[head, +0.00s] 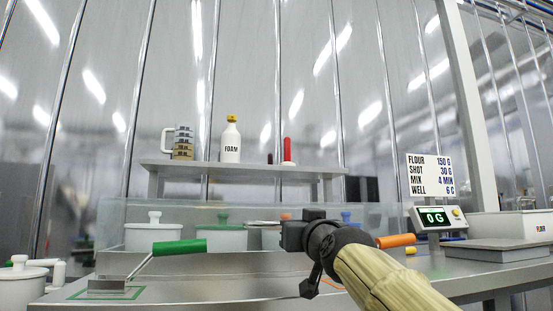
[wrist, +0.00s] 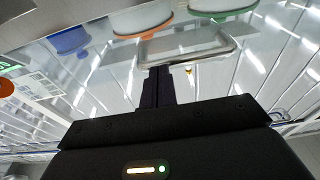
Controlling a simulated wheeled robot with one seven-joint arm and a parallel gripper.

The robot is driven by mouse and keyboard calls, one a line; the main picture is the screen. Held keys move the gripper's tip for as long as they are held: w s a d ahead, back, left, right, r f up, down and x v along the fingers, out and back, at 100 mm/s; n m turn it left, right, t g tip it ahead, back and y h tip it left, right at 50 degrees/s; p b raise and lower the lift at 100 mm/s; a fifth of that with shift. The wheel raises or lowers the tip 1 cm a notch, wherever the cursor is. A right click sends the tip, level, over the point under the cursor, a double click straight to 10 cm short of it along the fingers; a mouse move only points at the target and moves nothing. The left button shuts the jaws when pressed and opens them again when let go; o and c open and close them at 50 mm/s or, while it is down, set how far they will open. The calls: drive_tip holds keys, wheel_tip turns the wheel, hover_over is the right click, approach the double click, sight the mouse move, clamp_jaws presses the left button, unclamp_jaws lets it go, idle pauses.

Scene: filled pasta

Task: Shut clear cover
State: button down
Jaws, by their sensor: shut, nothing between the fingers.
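The clear cover (head: 178,211) is a see-through panel in the head view, in front of a row of lidded pots on the counter. Its exact tilt is hard to tell. In the wrist view a pale rounded frame, which looks like a handle (wrist: 232,42), lies just beyond my fingertips. My gripper (head: 290,236) is in front of the panel, right of its middle. In the wrist view my gripper (wrist: 160,72) has its dark fingers together with nothing between them. The fingertips appear close to the frame; I cannot tell whether they touch it.
Behind the panel stand a white-lidded pot (head: 153,236), a green-lidded pot (head: 222,238) and others. A green-handled tool (head: 180,247) lies at front left, an orange handle (head: 396,240) at right. A scale display (head: 437,217) stands further right. A shelf (head: 240,168) is above.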

drive_tip(key=s+d+f+b, duration=0.2)
drive_tip(key=s+f+b, duration=0.2)
drive_tip(key=s, duration=0.3)
drive_tip(key=shift+s+d+f+b, duration=0.2)
drive_tip(key=shift+s+f+b, duration=0.15)
drive_tip(key=shift+s+f, duration=0.05)
drive_tip(key=shift+w+d, duration=0.1)
drive_tip(key=shift+w, duration=0.05)
idle(0.3)
